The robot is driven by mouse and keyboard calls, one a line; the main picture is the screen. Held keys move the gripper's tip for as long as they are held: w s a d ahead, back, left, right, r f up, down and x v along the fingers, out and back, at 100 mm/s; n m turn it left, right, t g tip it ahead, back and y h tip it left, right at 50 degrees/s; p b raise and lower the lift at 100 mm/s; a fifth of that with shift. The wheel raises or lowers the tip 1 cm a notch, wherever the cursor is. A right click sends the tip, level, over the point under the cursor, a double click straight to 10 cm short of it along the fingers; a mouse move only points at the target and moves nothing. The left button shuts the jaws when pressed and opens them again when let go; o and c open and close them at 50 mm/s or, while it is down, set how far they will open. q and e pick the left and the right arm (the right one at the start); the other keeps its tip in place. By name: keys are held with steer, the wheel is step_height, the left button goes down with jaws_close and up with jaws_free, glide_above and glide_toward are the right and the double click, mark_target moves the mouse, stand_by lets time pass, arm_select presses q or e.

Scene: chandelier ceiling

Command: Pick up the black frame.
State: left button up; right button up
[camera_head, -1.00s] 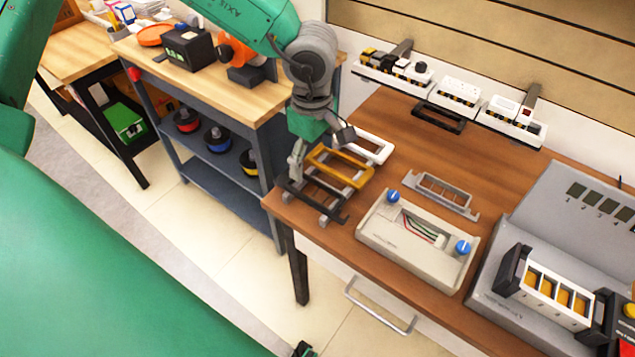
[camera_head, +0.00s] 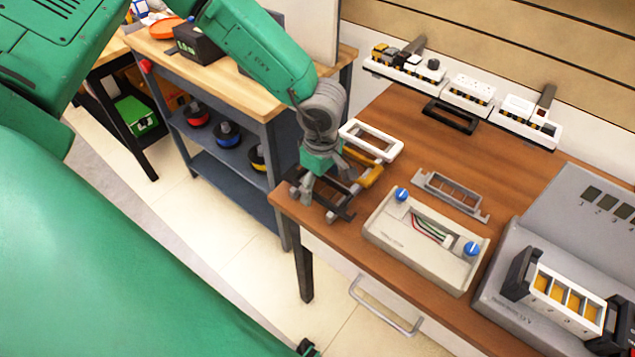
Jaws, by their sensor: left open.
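A black frame (camera_head: 344,212) lies at the near left corner of the brown table, partly covered by my left gripper. A yellow frame (camera_head: 370,176) and a white frame (camera_head: 371,140) lie behind it, farther from the table's front edge. My left gripper (camera_head: 328,193) is open and points down over the black frame. The gripper hides much of the frame, and I cannot tell whether the fingers touch it. Another black frame-like piece (camera_head: 450,116) lies at the back of the table below the white sockets. My right gripper is not in view.
A grey frame (camera_head: 452,194) and a beige box with blue knobs (camera_head: 425,240) lie right of the frames. A large grey unit (camera_head: 560,262) stands at the far right. A shelf cart (camera_head: 262,100) stands left of the table (camera_head: 420,150).

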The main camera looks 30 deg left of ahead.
arm_select(q)
steer(key=shift+d, duration=0.25)
steer(key=c, duration=0.7)
steer(key=shift+s, duration=0.1)
steer(key=c, duration=0.6)
steer(key=shift+r, duration=0.1)
step_height(320, 180, up, 10)
steer(key=shift+f+p, duration=0.1)
steer(key=shift+p, duration=0.4)
